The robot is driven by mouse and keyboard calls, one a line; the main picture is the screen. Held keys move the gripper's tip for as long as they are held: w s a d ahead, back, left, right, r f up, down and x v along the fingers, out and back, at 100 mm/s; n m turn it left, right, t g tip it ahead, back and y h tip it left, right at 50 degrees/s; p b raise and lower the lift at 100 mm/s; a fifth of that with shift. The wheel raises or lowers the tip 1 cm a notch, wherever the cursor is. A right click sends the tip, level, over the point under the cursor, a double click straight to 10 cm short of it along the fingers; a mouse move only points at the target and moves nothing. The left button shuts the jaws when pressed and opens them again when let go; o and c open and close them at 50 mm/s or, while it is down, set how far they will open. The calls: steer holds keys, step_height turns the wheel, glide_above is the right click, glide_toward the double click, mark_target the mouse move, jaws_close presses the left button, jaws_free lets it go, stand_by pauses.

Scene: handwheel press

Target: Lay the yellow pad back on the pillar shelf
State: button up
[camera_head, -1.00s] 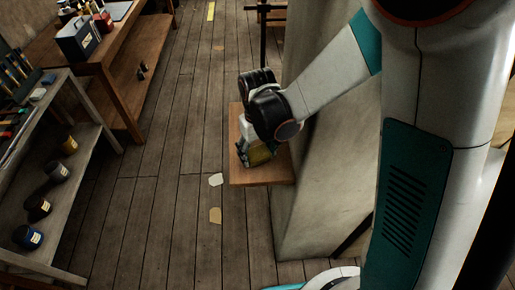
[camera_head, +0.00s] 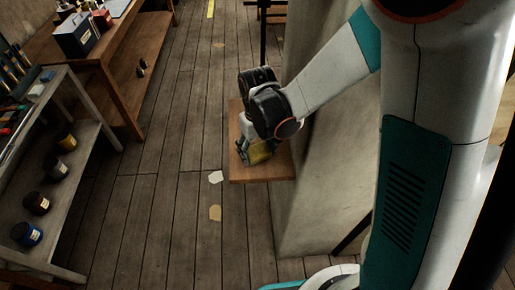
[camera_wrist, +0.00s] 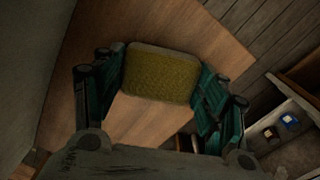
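The yellow pad (camera_wrist: 162,72), a rounded block with a rough yellow face and a paler edge, is between the two teal fingers of my gripper (camera_wrist: 160,85) in the wrist view. The fingers press against its two sides, so my gripper looks shut on it. In the head view the yellow pad (camera_head: 261,152) shows under my gripper (camera_head: 257,153), over the brown wooden pillar shelf (camera_head: 262,175). The shelf (camera_wrist: 200,38) also spreads behind the pad in the wrist view. I cannot tell whether the pad touches the shelf or is just above it.
The pale pillar (camera_head: 313,195) stands right beside the shelf. A grey rack (camera_head: 85,170) with several small pots is at the left, and a wooden bench (camera_head: 120,60) with a blue-grey box (camera_head: 77,38) is behind it.

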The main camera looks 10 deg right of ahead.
steer(key=o, duration=0.5)
steer(key=shift+r, duration=3.75)
